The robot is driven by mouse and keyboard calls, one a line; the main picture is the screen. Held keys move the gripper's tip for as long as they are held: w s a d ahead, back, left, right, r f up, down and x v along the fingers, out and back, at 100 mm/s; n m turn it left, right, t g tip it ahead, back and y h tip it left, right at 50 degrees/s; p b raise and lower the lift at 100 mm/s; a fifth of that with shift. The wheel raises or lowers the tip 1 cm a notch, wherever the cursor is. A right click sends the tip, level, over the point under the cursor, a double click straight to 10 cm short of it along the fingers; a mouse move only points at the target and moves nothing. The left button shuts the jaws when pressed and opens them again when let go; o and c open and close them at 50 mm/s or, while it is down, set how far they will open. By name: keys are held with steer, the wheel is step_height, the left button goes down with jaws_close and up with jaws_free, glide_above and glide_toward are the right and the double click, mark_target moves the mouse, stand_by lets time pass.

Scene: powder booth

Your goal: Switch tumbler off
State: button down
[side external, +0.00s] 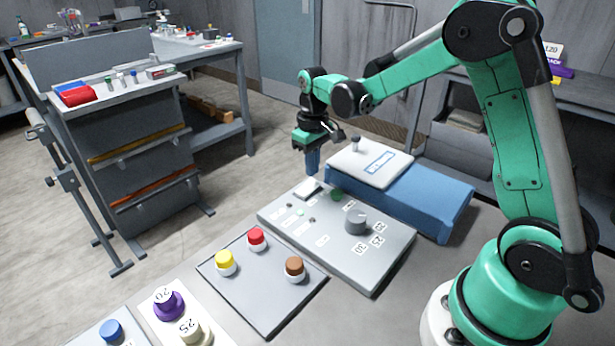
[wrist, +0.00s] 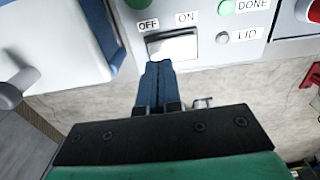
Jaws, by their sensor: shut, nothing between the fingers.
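In the side external view the tumbler (side external: 308,188) sits at the panel's far corner. My gripper (wrist: 158,66) has its blue fingers shut together and empty, tips at the tumbler's lower left edge, on the OFF side. In the side external view my gripper (side external: 312,171) points down just above the tumbler. I cannot tell whether the tips touch it.
The panel (side external: 385,262) also carries a grey dial (side external: 356,221) and a green button (side external: 336,194) labelled DONE. A blue box (side external: 440,205) with a white lid (side external: 372,166) and grey knob stands close behind. A plate with yellow, red and brown buttons (side external: 295,267) lies in front.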

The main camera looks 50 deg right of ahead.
mark_target(312, 183)
steer(key=shift+f, duration=1.2)
stand_by(0.4)
steer(key=shift+r, duration=3.55)
steer(key=shift+a+r, duration=0.1)
steer(key=s+a+r+t, duration=0.3)
steer(key=s+a+t, duration=0.4)
steer(key=s+a, duration=0.2)
steer(key=shift+s, duration=0.95)
